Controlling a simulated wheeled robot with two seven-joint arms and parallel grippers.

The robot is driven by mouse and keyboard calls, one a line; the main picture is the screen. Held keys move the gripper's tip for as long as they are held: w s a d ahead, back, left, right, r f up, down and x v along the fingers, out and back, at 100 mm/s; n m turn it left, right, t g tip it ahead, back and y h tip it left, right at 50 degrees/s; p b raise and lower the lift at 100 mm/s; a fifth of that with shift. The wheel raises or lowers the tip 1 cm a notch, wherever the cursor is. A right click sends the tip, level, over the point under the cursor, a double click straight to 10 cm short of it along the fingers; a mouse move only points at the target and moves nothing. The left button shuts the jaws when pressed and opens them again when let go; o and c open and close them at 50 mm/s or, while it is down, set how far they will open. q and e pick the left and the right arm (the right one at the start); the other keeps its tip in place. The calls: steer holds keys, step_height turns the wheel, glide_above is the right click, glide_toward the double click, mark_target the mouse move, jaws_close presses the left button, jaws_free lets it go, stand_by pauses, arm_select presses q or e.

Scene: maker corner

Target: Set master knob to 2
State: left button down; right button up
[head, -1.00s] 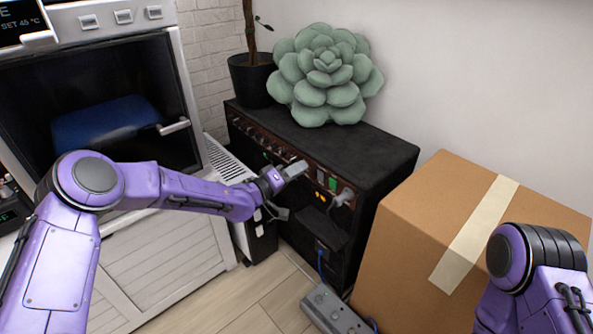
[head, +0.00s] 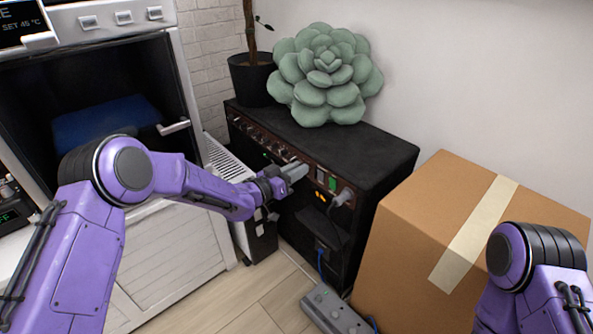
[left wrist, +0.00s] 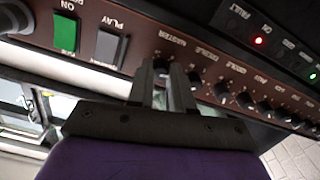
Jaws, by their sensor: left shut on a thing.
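The amplifier (head: 345,160) is a black box against the wall with a brown control panel along its front. In the left wrist view its panel (left wrist: 145,35) carries a row of dark knobs. My left gripper (head: 298,172) reaches the panel from the left. In the left wrist view the left gripper (left wrist: 163,75) has its fingers shut on the master knob (left wrist: 162,66), below the MASTER label. The fingers hide most of that knob, and its pointer setting cannot be read. My right gripper is out of view; only part of my right arm shows.
A green ON switch (left wrist: 65,33) and a grey PLAY switch (left wrist: 110,45) sit beside the knob. A green succulent cushion (head: 325,75) and a plant pot (head: 250,78) are on the amplifier. A cardboard box (head: 420,220) stands right, a power strip (head: 335,310) on the floor.

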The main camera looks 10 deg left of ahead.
arm_select(q)
steer(key=shift+m, duration=1.1)
steer(key=c, duration=1)
jaws_free()
steer(key=p+v, duration=0.2)
steer(key=v, duration=0.8)
steer(key=shift+s+a+p, duration=0.25)
steer(key=shift+p, duration=0.05)
